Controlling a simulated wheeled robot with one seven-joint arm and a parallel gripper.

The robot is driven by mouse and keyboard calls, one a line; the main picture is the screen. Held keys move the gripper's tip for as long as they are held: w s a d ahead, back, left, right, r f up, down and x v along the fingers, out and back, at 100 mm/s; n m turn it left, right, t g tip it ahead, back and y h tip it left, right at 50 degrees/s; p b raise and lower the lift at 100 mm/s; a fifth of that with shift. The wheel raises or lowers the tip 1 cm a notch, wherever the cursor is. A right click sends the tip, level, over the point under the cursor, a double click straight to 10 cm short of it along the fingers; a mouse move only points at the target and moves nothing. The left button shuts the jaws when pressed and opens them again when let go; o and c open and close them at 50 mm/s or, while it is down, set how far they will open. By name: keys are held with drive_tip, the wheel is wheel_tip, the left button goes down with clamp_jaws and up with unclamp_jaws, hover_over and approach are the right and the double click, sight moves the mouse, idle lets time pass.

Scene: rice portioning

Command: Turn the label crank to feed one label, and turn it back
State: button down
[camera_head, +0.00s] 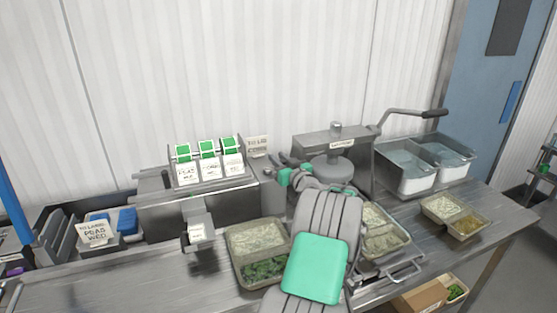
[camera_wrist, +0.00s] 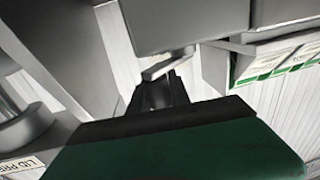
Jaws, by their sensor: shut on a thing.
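The label machine (camera_head: 160,213) is a grey metal box with three green-and-white label packs (camera_head: 208,163) on top. A printed label (camera_head: 196,233) shows at its front outlet. My gripper (camera_head: 279,172) is at the machine's right end, with my arm covering part of the view. In the wrist view, my gripper (camera_wrist: 160,92) is shut on a thin grey bar, the label crank (camera_wrist: 166,65), close below the machine's grey housing (camera_wrist: 170,22). The crank is mostly hidden in the head view, so I cannot tell its angle there.
A lid press (camera_head: 330,142) with a long handle stands just right of my gripper. A two-part food tray (camera_head: 232,262) is in front, left of my arm. White tubs (camera_head: 418,185) and a smaller tray (camera_head: 455,232) are at the right. The counter's front left is clear.

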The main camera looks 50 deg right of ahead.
drive_tip(key=shift+a, duration=0.1)
idle(0.4)
drive_tip(key=m+g+h, duration=0.1)
drive_tip(key=m+h+b, duration=0.1)
drive_tip(key=a+m+g+h, duration=0.1)
drive_tip(key=h, duration=0.1)
drive_tip(key=shift+s+g, duration=0.25)
drive_tip(key=shift+g, duration=0.05)
drive_tip(key=m+g+h+b, duration=0.1)
drive_tip(key=m+g+h, duration=0.1)
drive_tip(key=a+g+h+b, duration=0.1)
drive_tip(key=shift+s+f+m+b, duration=0.15)
drive_tip(key=shift+f+m+b, duration=0.15)
drive_tip(key=shift+m, duration=0.1)
drive_tip(key=g+b, duration=0.1)
drive_tip(key=m+g+h+b, duration=0.1)
drive_tip(key=b, duration=0.1)
drive_tip(key=m+g+h+b, duration=0.1)
drive_tip(key=b, duration=0.1)
drive_tip(key=shift+s+a+f, duration=0.15)
drive_tip(key=shift+s+a, duration=0.05)
drive_tip(key=shift+a, duration=0.05)
drive_tip(key=shift+s+a+m+g+h+b, duration=0.1)
drive_tip(key=shift+m+g+h+b, duration=0.2)
drive_tip(key=shift+m+g+b, duration=0.65)
drive_tip(key=shift+s+a+r+m+g+b, duration=0.15)
drive_tip(key=shift+r+m+g+b, duration=0.25)
drive_tip(key=shift+g+b, duration=0.55)
drive_tip(key=shift+r+h, duration=0.1)
drive_tip(key=shift+h, duration=0.2)
